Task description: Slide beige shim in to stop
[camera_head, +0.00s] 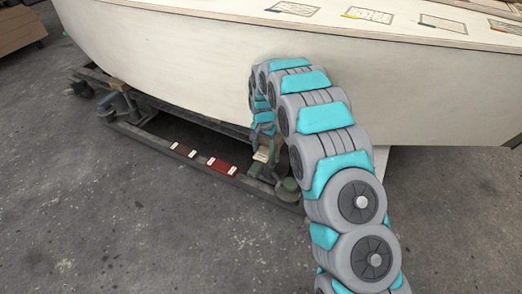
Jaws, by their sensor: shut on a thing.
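The beige shim (261,154) is a small pale piece low under the hull, just above the cradle's near rail. My gripper (266,141) reaches down to it from the bend of my arm and is shut on it. The gripper is small in the view and partly hidden by my arm. I cannot tell whether the shim touches the cradle or how deep it sits in any gap.
The pale plywood hull (200,60) overhangs the dark metal cradle (150,143). A red piece (222,167) and a dark brown piece (183,149), both with white ends, lie along the near rail. Grey floor (120,230) in front is clear.

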